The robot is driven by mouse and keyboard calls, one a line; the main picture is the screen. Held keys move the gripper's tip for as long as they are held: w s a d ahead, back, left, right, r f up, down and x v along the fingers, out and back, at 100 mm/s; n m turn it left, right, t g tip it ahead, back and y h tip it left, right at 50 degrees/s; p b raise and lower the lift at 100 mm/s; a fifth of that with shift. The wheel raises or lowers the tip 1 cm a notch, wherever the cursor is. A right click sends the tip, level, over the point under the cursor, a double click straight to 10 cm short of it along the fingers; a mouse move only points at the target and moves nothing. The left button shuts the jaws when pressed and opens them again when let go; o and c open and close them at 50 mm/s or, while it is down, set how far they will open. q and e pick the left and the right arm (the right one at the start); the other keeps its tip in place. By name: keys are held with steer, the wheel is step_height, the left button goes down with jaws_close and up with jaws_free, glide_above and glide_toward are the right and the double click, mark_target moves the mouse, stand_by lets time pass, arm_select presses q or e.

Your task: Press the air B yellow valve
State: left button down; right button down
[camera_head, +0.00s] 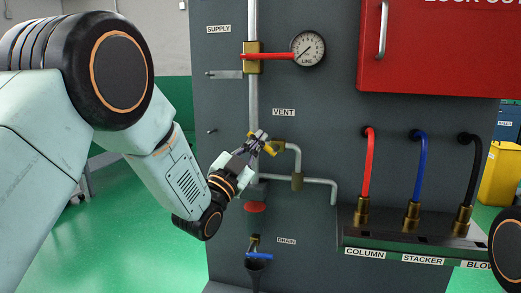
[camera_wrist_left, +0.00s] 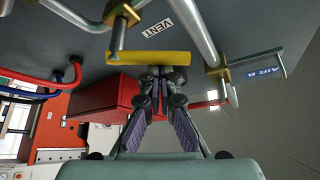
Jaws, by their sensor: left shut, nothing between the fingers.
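The yellow valve handle (camera_head: 271,150) is on the bent pipe below the VENT label, on the grey panel. In the left wrist view it is a yellow bar (camera_wrist_left: 135,58) lying across the picture just beyond my fingertips. My left gripper (camera_head: 257,140) is shut and empty, right at the handle; its closed fingers (camera_wrist_left: 161,74) point at the bar's right part. I cannot tell whether they touch it. The AIR B tag (camera_wrist_left: 264,71) shows to the right in the wrist view, beside a brass valve (camera_wrist_left: 215,73). My right gripper is out of view.
Above are a red-handled supply valve (camera_head: 252,58) and a gauge (camera_head: 308,48). Below are a red funnel-like part (camera_head: 255,206) and a blue drain handle (camera_head: 258,256). A red lockout box (camera_head: 435,60) and coloured hoses (camera_head: 417,175) stand to the right.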

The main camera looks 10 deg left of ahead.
arm_select(q)
steer(key=shift+s+a+f+n+t+y+b, duration=0.1)
steer(key=shift+a+f+n+t+y+b, duration=0.25)
steer(key=shift+n, duration=0.3)
steer(key=shift+w+a+f+n+t+y+b, duration=0.1)
steer(key=shift+a+f+n+y+b, duration=0.05)
steer(key=shift+f+n+y+b, duration=0.45)
steer(key=shift+s+a+f+n+t+y+b, duration=0.15)
steer(key=shift+a+n+t+y+b, duration=0.2)
steer(key=shift+n, duration=0.4)
steer(key=shift+d+f, duration=0.1)
steer(key=shift+f, duration=0.15)
steer(key=shift+r, duration=0.1)
